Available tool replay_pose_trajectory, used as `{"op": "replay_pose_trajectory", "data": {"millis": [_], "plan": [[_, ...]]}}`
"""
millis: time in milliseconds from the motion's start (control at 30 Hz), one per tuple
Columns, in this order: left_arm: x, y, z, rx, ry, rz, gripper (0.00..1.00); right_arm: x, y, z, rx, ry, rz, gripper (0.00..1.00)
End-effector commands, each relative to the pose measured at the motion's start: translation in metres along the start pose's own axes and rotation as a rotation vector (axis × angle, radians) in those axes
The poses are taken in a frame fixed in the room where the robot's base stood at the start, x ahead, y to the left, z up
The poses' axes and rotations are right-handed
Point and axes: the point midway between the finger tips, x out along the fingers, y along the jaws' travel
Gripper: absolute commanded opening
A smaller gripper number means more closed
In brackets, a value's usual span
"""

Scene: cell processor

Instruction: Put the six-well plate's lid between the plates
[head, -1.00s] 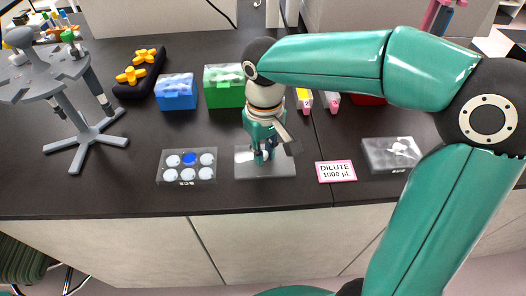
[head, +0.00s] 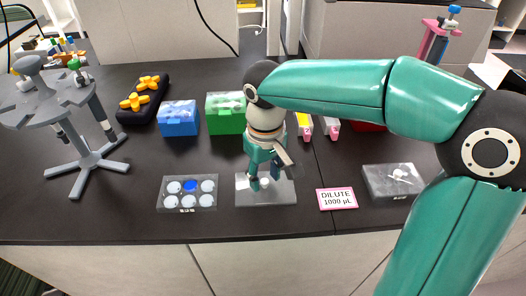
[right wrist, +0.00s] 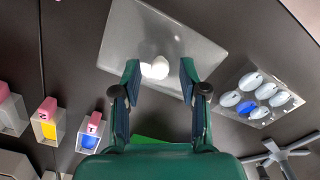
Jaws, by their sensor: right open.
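The six-well plate (head: 187,208) lies on the bench left of centre without a cover, one well blue and the others pale. Its clear lid (head: 285,190) lies flat on the bench to its right, a gap apart, between it and a second, covered plate (head: 377,182). My right gripper (head: 265,180) is open, pointing down over the lid. In the right wrist view the lid (right wrist: 200,50) has a white knob (right wrist: 155,68), and the spread fingers (right wrist: 159,78) stand either side of it without visible contact. My left gripper is out of view.
A pink-edged DILUTE card (head: 337,198) lies between lid and covered plate. Blue (head: 178,119) and green (head: 225,114) boxes stand behind. A grey pipette stand (head: 75,135) is at left, a black rack with yellow caps (head: 143,100) beside it. The bench's front strip is clear.

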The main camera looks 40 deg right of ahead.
Motion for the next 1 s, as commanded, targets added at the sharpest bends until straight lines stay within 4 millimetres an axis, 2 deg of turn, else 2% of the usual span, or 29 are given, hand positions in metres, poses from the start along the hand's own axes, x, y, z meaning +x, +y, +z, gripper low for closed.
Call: {"op": "replay_pose_trajectory", "data": {"millis": [300,500,700,1000], "plan": [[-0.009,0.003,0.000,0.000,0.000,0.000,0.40,-0.065,0.000,-0.001,0.001,0.005,-0.001,0.43],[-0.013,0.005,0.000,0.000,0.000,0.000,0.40,-0.096,0.000,0.000,0.000,0.003,0.000,0.43],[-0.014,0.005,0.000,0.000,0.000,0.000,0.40,-0.107,0.000,0.000,0.000,0.001,0.000,0.43],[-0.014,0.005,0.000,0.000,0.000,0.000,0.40,-0.107,0.000,0.000,0.000,0.000,0.000,0.43]]}}
